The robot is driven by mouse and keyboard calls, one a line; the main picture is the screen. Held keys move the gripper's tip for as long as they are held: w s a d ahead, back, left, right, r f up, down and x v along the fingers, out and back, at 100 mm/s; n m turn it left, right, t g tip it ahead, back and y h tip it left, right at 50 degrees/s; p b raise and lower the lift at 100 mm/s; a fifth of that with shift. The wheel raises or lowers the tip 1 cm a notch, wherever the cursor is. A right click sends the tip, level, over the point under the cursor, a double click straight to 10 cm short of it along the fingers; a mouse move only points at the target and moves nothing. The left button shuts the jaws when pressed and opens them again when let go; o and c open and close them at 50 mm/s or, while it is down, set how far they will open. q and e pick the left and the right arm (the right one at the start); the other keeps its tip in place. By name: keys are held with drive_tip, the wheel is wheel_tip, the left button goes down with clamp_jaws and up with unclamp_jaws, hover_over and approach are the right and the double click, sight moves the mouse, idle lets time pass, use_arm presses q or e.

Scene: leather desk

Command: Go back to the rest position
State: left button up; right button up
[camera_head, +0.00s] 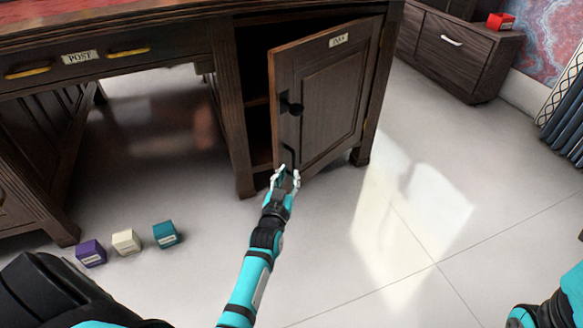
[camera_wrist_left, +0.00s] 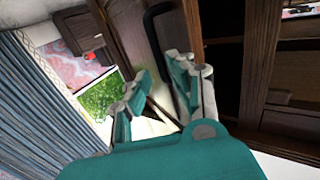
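My left gripper (camera_head: 285,178) is reached out low in front of the desk, by the lower left edge of the open cabinet door (camera_head: 328,98). In the left wrist view its two fingers (camera_wrist_left: 158,100) stand apart with nothing seen between them. A dark curved handle or hook (camera_wrist_left: 152,28) shows just past the fingertips; I cannot tell whether they touch it. In the head view it shows as a dark line above the gripper (camera_head: 288,153). Part of my right arm (camera_head: 550,308) shows at the lower right corner; its gripper is out of view.
The dark wooden desk (camera_head: 222,110) has its cabinet door ajar. Purple (camera_head: 91,253), white (camera_head: 126,242) and teal (camera_head: 165,234) cubes are on the floor at left. A low cabinet (camera_head: 455,52) with a red box (camera_head: 500,21) stands at the back right. The right floor is clear.

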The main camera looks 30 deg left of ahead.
use_arm(q)
drive_tip(key=shift+s+d, duration=0.15)
drive_tip(key=shift+s, duration=0.35)
